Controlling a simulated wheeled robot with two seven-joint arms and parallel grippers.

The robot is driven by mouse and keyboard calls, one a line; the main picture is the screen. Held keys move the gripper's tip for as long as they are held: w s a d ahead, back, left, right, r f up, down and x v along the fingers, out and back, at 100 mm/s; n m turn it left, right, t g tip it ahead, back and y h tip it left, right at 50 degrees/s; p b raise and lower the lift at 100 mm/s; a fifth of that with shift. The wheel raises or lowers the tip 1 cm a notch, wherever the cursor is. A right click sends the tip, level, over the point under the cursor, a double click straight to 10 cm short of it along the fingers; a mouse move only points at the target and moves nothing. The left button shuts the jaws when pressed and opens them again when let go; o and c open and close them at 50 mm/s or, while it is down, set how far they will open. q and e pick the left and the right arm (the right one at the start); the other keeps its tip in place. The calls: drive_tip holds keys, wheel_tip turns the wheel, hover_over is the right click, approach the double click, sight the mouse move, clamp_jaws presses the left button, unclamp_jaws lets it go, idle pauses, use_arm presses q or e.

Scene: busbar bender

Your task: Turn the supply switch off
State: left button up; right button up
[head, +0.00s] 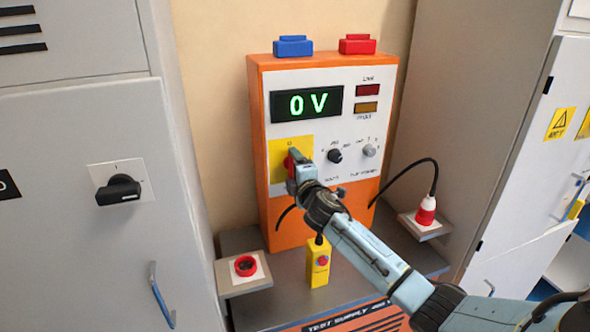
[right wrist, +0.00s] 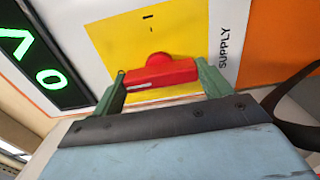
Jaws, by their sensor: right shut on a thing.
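The supply switch is a red knob on a yellow plate (head: 303,144), low on the left of the panel of an orange and white test unit (head: 311,128). My right gripper (head: 291,161) is on the knob and hides most of it in the head view. In the right wrist view the red knob (right wrist: 160,72) sits between the two green fingers of the gripper (right wrist: 162,80), beside the label SUPPLY (right wrist: 228,42). A pale line on the knob is at its end toward the display. The green display (head: 306,103) reads 0 V. My left gripper is not in view.
Two small dials (head: 335,156) sit right of the switch. A yellow box with a red button (head: 318,262) stands in front of the unit. A red ring socket (head: 245,266) is at left, a red plug (head: 426,210) with black cable at right. Grey cabinets flank both sides.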

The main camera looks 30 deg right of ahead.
drive_tip(key=o, duration=1)
drive_tip(key=v, duration=1.3)
drive_tip(key=shift+s, duration=0.25)
drive_tip(key=shift+f, duration=0.1)
